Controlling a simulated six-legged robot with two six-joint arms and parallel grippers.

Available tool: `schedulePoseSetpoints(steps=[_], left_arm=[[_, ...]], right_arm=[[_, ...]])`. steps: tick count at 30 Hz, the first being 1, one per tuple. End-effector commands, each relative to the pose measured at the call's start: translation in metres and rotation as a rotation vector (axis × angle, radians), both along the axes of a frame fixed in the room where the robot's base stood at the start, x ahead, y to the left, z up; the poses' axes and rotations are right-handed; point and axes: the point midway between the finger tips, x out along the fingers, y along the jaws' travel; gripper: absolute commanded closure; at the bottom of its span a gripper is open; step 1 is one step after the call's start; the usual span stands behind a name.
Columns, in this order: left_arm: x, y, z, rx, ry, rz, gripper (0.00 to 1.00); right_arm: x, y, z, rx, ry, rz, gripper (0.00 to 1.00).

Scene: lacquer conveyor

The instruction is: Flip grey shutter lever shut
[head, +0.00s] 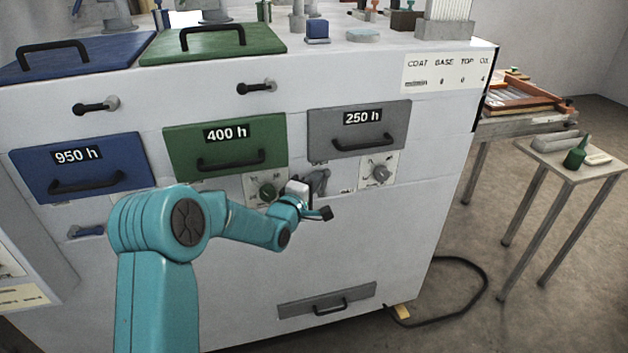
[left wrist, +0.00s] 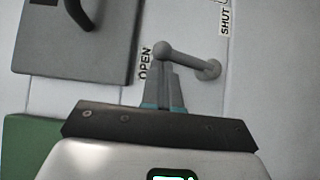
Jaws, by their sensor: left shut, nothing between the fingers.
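The grey shutter lever (head: 321,181) is on the cabinet front, just below the grey drawer marked 250 h (head: 358,130). In the left wrist view the lever (left wrist: 190,59) runs from a round pivot at the right to a knob by the OPEN label (left wrist: 145,62). The SHUT label (left wrist: 225,14) is farther up to the right. My left gripper (head: 310,187) is at the lever; in its wrist view the gripper (left wrist: 166,78) is shut and empty, its tips just below the knob. I cannot tell whether they touch it. My right gripper is out of view.
A green drawer (head: 224,143) and a blue drawer (head: 77,167) are to the left. A low handle (head: 330,306) is below. A side table (head: 565,160) stands at right.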

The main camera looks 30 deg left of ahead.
Motion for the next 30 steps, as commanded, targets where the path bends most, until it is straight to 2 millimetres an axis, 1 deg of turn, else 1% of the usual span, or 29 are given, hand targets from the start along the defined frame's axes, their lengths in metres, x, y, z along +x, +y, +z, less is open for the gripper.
schedulePoseSetpoints(steps=[8,30], left_arm=[[0.0003,-0.0004,0.0008,0.007,0.007,0.0,1.0],[0.0083,-0.0073,0.0056,0.106,0.123,-0.001,1.0]], right_arm=[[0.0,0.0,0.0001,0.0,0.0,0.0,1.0],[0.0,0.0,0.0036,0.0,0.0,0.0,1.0]])
